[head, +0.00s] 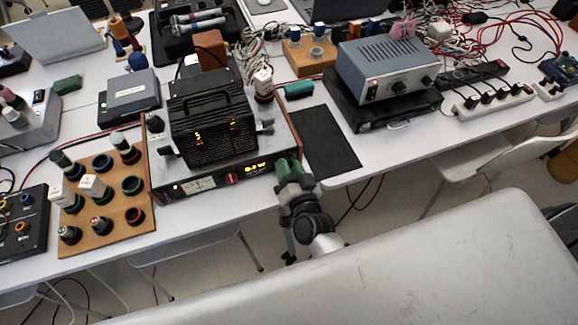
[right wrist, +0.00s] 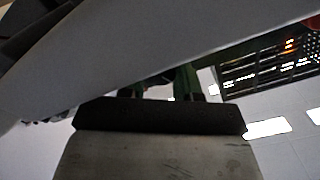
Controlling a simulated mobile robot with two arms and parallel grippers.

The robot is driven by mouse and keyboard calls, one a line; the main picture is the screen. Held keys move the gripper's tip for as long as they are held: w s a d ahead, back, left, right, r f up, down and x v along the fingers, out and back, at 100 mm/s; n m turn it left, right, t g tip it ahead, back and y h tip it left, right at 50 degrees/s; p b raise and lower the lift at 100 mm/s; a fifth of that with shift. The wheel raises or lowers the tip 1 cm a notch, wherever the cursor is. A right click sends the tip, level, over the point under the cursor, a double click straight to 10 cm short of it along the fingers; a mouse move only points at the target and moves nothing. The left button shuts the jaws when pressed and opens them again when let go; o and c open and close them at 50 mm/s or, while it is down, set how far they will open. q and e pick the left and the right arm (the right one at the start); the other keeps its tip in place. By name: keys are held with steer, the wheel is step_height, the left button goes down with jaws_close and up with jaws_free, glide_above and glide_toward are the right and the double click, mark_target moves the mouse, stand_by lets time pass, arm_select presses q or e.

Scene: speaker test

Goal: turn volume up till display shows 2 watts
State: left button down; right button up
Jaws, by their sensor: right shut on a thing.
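The amplifier (head: 215,181) has wood side panels and stands near the table's front edge in the head view. Its lit yellow display (head: 258,167) seems to read about 0.0 W, but the digits are small and blurred. My right gripper (head: 288,170) is at the right end of the amplifier's front panel, shut on what seems to be the volume knob, which the fingers hide. In the right wrist view the green fingers (right wrist: 185,84) show only partly, behind a dark bar and a pale surface. My left gripper is not in view.
A black vented unit with a handle (head: 210,125) sits on the amplifier. A wooden board with several sockets and plugs (head: 105,205) lies to its left. A black mat (head: 325,143) and a blue-grey instrument (head: 385,68) are to the right. A power strip (head: 490,103) lies farther right.

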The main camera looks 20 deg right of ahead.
stand_by(0.3)
steer(key=o, duration=0.9)
steer(key=shift+o, duration=0.2)
steer(key=s, duration=1)
steer(key=shift+s+d+b, duration=0.2)
steer(key=shift+s+b, duration=0.2)
steer(key=shift+b, duration=0.05)
